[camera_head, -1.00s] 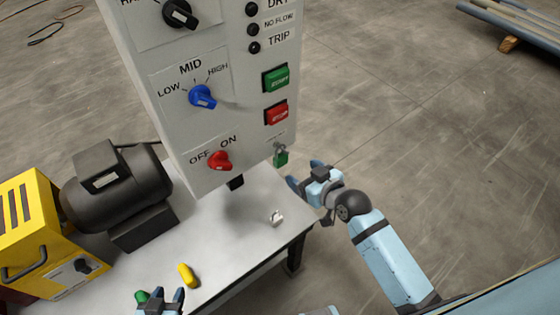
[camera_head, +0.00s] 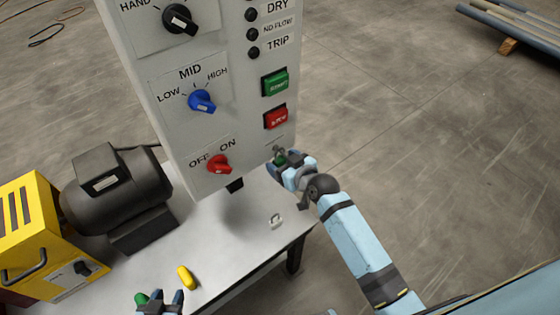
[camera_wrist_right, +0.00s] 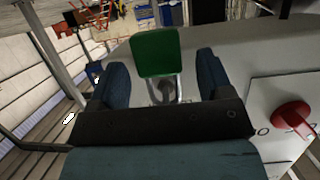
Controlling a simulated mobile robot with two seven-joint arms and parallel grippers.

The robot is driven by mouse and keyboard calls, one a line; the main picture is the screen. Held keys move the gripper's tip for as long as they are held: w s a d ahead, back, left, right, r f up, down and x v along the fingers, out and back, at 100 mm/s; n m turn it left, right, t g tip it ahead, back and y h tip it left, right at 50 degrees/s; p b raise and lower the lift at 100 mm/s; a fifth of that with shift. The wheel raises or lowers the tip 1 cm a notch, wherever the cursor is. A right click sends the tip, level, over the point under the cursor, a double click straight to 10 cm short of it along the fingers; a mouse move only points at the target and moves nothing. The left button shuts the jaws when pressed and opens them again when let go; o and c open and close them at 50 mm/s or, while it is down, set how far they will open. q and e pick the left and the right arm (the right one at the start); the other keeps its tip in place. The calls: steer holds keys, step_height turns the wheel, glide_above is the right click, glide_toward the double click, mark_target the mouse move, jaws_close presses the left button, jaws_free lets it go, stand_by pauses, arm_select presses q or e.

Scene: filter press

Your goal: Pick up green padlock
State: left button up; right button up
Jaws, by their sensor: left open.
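The green padlock (camera_head: 280,160) hangs by its metal shackle at the lower right edge of the control panel. In the head view my right gripper (camera_head: 288,159) is at the padlock and partly covers it. In the right wrist view the padlock (camera_wrist_right: 155,52) stands between the two blue fingertips of my right gripper (camera_wrist_right: 164,66). Gaps show on both sides of its green body, so the gripper is open around it. My left gripper (camera_head: 161,297) is open, low over the table at the bottom of the head view.
The control panel (camera_head: 225,125) carries knobs and buttons; its red OFF/ON knob (camera_head: 219,164) is near my right gripper. On the table (camera_head: 225,255) are a yellow piece (camera_head: 186,277), a green piece (camera_head: 141,299) beside my left gripper, a small metal part (camera_head: 275,221) and a dark motor (camera_head: 112,190).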

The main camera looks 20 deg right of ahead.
steer(key=c, duration=0.9)
